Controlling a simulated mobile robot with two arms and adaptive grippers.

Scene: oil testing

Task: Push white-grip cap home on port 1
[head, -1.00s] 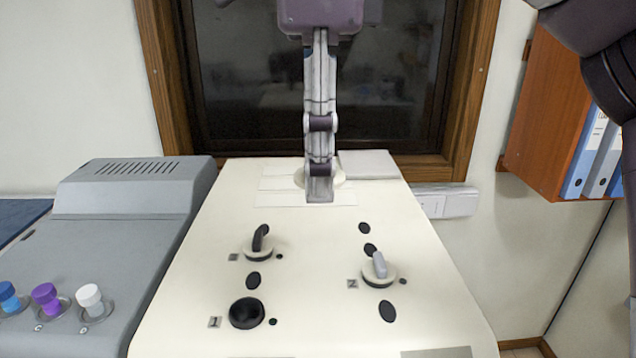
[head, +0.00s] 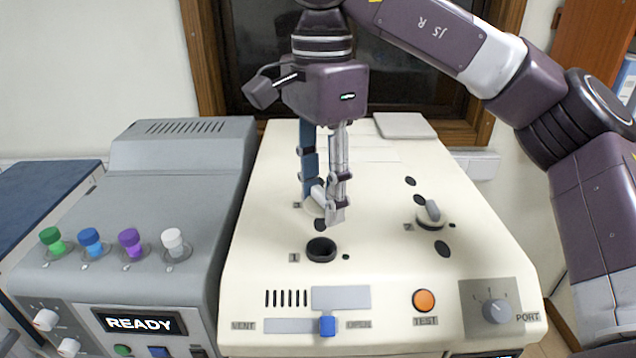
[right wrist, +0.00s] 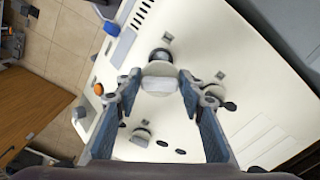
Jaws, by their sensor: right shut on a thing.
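Port 1 (head: 321,249) is a black round opening on the cream machine top, beside a small "1" plate (head: 294,257). It looks empty. My right gripper (head: 322,205) points down just behind and above port 1. It is shut on the white-grip cap (right wrist: 160,82), which sits between the two fingers in the right wrist view. There port 1 (right wrist: 160,54) shows partly, just beyond the cap, apart from it. In the head view the fingers hide most of the cap. My left gripper is not in view.
A grey-grip cap (head: 432,211) sits at port 2. A black-grip cap (right wrist: 230,106) is close beside one finger. The front panel has an orange TEST button (head: 424,300), a blue slider (head: 327,326) and a knob (head: 494,311). A grey unit (head: 185,147) with coloured knobs stands left.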

